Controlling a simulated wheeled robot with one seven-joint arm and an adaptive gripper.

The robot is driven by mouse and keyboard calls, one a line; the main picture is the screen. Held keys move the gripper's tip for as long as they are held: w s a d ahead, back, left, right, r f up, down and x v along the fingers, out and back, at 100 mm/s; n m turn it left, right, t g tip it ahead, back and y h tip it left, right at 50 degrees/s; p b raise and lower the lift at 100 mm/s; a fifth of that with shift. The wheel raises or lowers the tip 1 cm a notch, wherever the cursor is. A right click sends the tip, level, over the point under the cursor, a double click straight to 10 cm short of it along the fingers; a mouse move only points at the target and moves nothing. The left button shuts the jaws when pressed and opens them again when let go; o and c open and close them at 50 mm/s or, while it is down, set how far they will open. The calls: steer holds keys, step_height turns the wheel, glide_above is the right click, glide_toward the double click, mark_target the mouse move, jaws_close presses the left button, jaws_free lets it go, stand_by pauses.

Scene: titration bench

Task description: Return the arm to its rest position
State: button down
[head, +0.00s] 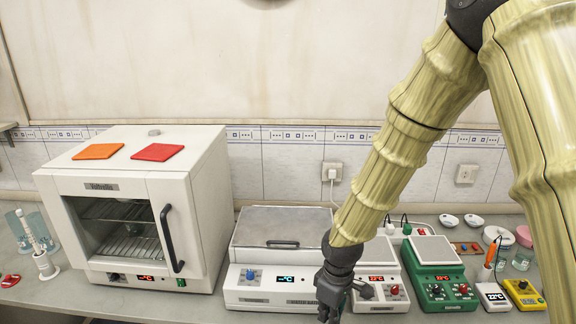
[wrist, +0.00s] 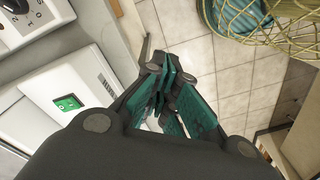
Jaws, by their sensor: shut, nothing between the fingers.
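My gripper (head: 331,298) hangs low in the head view, in front of the bench edge and the devices with red displays. It is dark, shut and empty. In the wrist view my gripper (wrist: 168,95) shows its teal finger pads close together, with tiled floor (wrist: 190,68) beyond them. My arm comes down from the upper right in the head view.
A white oven (head: 135,215) stands at the left with an orange and a red pad on top. A lidded bath (head: 280,255), a green device (head: 437,272) and small meters line the bench. A wire basket (wrist: 262,18) shows in the wrist view, upper right.

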steer(key=s+d+f+m+b, duration=0.2)
steer(key=s+d+f+m, duration=0.2)
steer(key=s+f, duration=0.8)
steer(key=s+d+f+m+b, duration=0.3)
steer(key=s+f, duration=0.4)
steer(key=f, duration=0.8)
steer(key=s+d+f+m, duration=0.3)
steer(key=s+d+f, duration=0.2)
steer(key=s, duration=0.4)
steer(key=shift+s+d+f+m+h, duration=0.2)
steer(key=shift+s+m+h, duration=0.1)
steer(key=shift+s+m, duration=0.1)
